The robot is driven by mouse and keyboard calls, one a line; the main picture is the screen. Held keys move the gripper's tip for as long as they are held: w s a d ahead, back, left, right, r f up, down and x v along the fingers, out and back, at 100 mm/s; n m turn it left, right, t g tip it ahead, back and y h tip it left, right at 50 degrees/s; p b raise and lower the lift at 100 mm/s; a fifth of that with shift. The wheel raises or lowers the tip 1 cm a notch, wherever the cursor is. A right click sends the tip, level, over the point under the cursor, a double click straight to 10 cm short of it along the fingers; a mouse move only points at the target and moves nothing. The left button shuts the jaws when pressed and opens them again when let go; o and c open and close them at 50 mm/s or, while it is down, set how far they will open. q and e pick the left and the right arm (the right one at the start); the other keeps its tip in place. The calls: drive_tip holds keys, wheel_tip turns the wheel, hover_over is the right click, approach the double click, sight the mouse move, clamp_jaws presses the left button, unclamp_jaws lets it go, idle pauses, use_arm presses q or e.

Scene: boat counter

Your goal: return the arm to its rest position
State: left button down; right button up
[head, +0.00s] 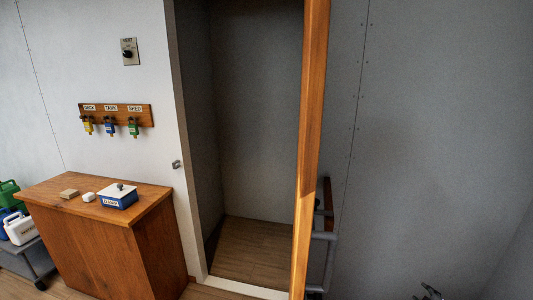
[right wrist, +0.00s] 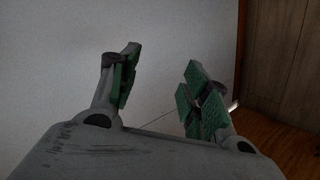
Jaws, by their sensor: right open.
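My right gripper (right wrist: 158,85) fills the lower part of the right wrist view. Its two green-padded fingers stand well apart with nothing between them. A pale wall is behind them. In the head view, a small part of a dark, metallic gripper (head: 430,292) shows at the bottom edge on the right, mostly cut off by the frame. My left gripper does not show in either view.
A wooden cabinet (head: 130,245) at left carries a blue box with a white lid (head: 118,196), a white piece (head: 88,197) and a tan block (head: 69,194). A key rack (head: 140,112) hangs above. An open doorway (head: 255,130) and wooden door edge (head: 310,130) stand mid-view.

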drive_tip(key=s+a+f+m+g+y, duration=0.1)
drive_tip(key=s+a+f+m+g, duration=0.3)
drive_tip(key=s+f, duration=0.95)
drive_tip(key=s+a+f+m+g, duration=0.15)
drive_tip(key=s+a+f, duration=0.45)
drive_tip(key=s+f, duration=0.75)
drive_tip(key=s+a+f+g+y, duration=0.1)
drive_tip(key=s+a+f, duration=0.3)
drive_tip(key=s+a, duration=0.4)
drive_tip(key=s+a+f+g+y, duration=0.1)
drive_tip(key=s+a+f, duration=0.3)
drive_tip(key=s+a, duration=0.4)
drive_tip(key=s+a+f+g+y, duration=0.1)
drive_tip(key=s+a+f, duration=0.3)
drive_tip(key=s+a, duration=0.4)
drive_tip(key=shift+s+a+f+g, duration=0.25)
drive_tip(key=shift+a+g, duration=0.4)
drive_tip(key=shift+a, duration=0.35)
drive_tip(key=shift+m, duration=0.25)
